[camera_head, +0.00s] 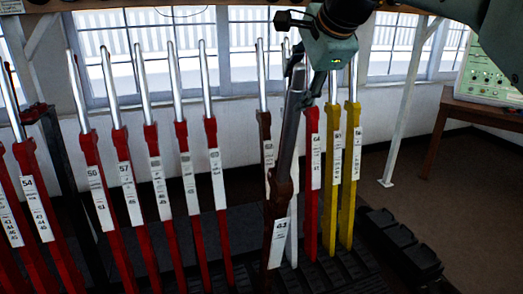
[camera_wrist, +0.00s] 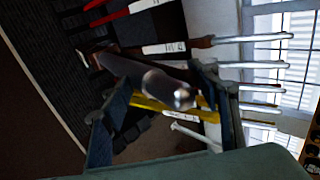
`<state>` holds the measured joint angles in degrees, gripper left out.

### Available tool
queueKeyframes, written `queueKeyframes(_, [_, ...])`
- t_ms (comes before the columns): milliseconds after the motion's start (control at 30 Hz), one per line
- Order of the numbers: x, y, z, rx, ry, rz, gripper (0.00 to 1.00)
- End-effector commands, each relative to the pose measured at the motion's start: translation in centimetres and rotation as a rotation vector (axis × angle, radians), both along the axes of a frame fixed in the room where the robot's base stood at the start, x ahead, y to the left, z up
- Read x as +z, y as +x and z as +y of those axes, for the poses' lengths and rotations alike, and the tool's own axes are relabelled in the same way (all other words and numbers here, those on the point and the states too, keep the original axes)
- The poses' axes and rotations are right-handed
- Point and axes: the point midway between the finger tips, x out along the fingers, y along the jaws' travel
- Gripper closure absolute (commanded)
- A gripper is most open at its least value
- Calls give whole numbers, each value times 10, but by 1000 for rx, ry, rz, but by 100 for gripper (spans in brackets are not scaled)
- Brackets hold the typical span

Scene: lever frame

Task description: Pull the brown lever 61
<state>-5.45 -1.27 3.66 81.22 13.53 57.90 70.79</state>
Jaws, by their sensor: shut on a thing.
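The brown lever 61 (camera_head: 280,205) leans out of the row toward me, with its white number plate (camera_head: 277,243) low on its front and a metal handle above. My gripper (camera_head: 298,78) is at the upper part of this handle, shut on it. In the wrist view the brown lever (camera_wrist: 128,68) runs away from the camera, its rounded metal handle end (camera_wrist: 170,90) between the fingers of my gripper (camera_wrist: 165,95). The exact finger contact is partly hidden in the head view.
Another brown lever (camera_head: 265,128) stands upright just behind to the left. A white lever (camera_head: 292,240) is partly hidden behind lever 61. A red lever (camera_head: 312,150) and yellow levers (camera_head: 351,150) stand close on the right. Several red levers (camera_head: 187,165) line the left.

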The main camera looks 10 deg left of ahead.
Motion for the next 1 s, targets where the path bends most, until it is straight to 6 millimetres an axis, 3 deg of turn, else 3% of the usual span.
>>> queueKeyframes(33, [-8,1,-3,-3,-10,12,88])
queueKeyframes(833, [-8,-17,-8,3,-6,0,88])
queueKeyframes(867, [-8,-17,-8,3,-6,0,42])
queueKeyframes(1000, [-8,-17,-7,3,-5,1,42])
